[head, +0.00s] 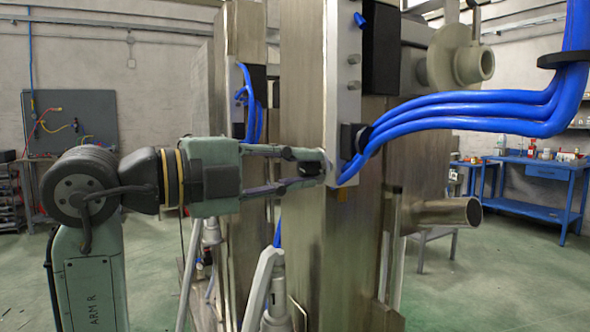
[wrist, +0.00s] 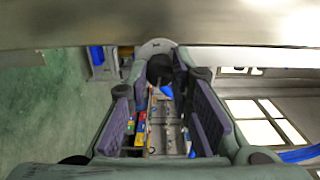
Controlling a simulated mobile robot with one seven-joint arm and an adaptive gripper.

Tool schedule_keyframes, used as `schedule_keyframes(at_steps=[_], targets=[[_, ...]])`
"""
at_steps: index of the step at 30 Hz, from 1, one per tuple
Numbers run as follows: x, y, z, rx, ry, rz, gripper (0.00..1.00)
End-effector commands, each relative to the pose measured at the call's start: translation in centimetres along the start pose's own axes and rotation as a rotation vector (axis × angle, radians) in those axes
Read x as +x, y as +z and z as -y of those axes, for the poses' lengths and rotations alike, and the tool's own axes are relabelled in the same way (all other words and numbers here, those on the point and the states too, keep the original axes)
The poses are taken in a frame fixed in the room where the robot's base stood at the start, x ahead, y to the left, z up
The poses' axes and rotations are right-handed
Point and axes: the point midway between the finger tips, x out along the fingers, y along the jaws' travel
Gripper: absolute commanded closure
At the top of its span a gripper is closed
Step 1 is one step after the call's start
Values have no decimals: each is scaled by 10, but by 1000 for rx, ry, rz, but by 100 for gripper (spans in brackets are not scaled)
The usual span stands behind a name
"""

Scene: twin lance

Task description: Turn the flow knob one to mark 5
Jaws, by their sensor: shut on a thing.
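My gripper (head: 316,166) reaches in from the left, level, with its fingertips at the left edge of a white upright panel (head: 343,85) on the metal column. In the wrist view, a dark round knob (wrist: 159,67) with a blue part (wrist: 166,89) sits between the fingertips of my gripper (wrist: 158,75), in front of a pale round plate (wrist: 157,46). The gripper is shut on this knob. In the head view the knob is mostly hidden by the fingertips. I cannot read any scale marks or the knob's setting.
Thick blue hoses (head: 470,112) run from a dark block on the panel to the right. A metal pipe stub (head: 447,212) and a round flange (head: 455,62) stick out at the right. A second metal column (head: 228,200) stands behind the gripper. A blue workbench (head: 540,175) is far right.

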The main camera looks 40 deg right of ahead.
Motion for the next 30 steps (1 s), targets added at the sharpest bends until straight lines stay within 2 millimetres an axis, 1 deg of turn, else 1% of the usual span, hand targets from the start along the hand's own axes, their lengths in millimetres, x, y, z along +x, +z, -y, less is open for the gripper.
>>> schedule_keyframes(at_steps=[9, 10, 18, 19, 26, 30], targets=[[0, 0, 1, 0, -2, 1, 100], [0, 0, 1, 0, -2, 1, 79], [0, 0, 0, 0, -1, 0, 61], [0, 0, 0, 0, -1, 0, 59], [0, 0, 0, -1, 0, 0, 59], [-6, 0, 0, -1, -1, 2, 59]])
